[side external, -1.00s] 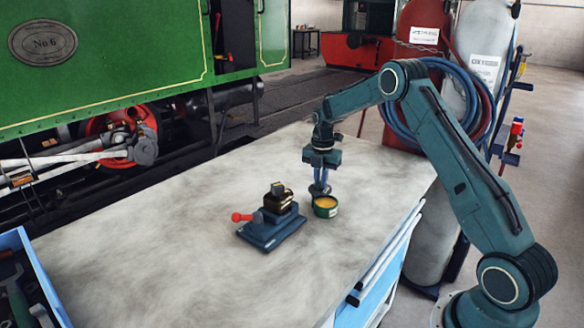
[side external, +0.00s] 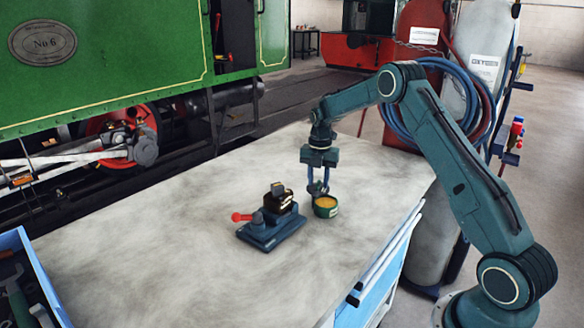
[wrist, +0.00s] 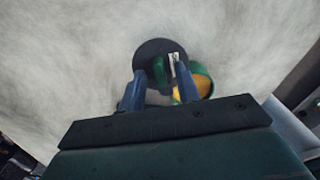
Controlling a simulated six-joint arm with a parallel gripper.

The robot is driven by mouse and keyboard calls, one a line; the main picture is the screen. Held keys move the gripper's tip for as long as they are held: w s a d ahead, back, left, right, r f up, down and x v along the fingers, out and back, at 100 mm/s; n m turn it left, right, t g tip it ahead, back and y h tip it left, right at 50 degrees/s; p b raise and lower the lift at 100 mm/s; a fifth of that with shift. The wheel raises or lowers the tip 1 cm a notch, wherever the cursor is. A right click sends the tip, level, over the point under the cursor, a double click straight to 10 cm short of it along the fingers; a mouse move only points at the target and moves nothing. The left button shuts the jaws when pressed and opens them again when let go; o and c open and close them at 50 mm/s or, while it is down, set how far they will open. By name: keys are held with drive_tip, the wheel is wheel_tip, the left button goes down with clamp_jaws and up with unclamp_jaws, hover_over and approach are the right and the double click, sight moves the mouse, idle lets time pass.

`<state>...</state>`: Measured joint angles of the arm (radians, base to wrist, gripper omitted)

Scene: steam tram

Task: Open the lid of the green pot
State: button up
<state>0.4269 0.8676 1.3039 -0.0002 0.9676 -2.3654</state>
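The green pot (side external: 325,207) stands on the bench with its mouth uncovered and yellow-orange contents showing. It also shows in the wrist view (wrist: 205,84), partly behind a finger. Its dark round lid (wrist: 152,50) is off the mouth, at the left of the pot; whether they touch or are joined is unclear. A green handle (wrist: 160,73) is on the lid. My gripper (side external: 318,184) is open above the lid, beside the pot. In the wrist view its blue fingers (wrist: 158,72) stand apart on either side of the green handle, with a gap at the left.
A blue clamp block (side external: 270,232) with a dark box and a red-knobbed lever is just left of the pot. A blue tool tray (side external: 38,265) is at the bench's left. The bench top (side external: 160,225) is clear elsewhere.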

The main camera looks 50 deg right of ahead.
sight(318, 182)
drive_tip(key=shift+r, duration=0.1)
wheel_tip(318, 182, up, 14)
drive_tip(key=shift+f, duration=0.2)
idle(0.7)
drive_tip(key=shift+a+r, duration=0.1)
drive_tip(key=s+a+r+m+t, duration=0.3)
drive_tip(key=s+a+r+m, duration=0.8)
drive_tip(key=s+a+r, duration=0.3)
drive_tip(key=s+a+f+m+t, duration=0.1)
drive_tip(key=s+a+f+m, duration=0.1)
drive_tip(key=s, duration=0.4)
drive_tip(key=s+a+f+m, duration=0.1)
drive_tip(key=s+a+m, duration=0.3)
drive_tip(key=s, duration=0.3)
drive_tip(key=s+a+f+m+t, duration=0.1)
drive_tip(key=s+a+f+m, duration=0.1)
drive_tip(key=s+m, duration=0.3)
drive_tip(key=shift+s+a+f+t, duration=0.35)
drive_tip(key=shift+s+a, duration=0.45)
drive_tip(key=shift+s, duration=0.4)
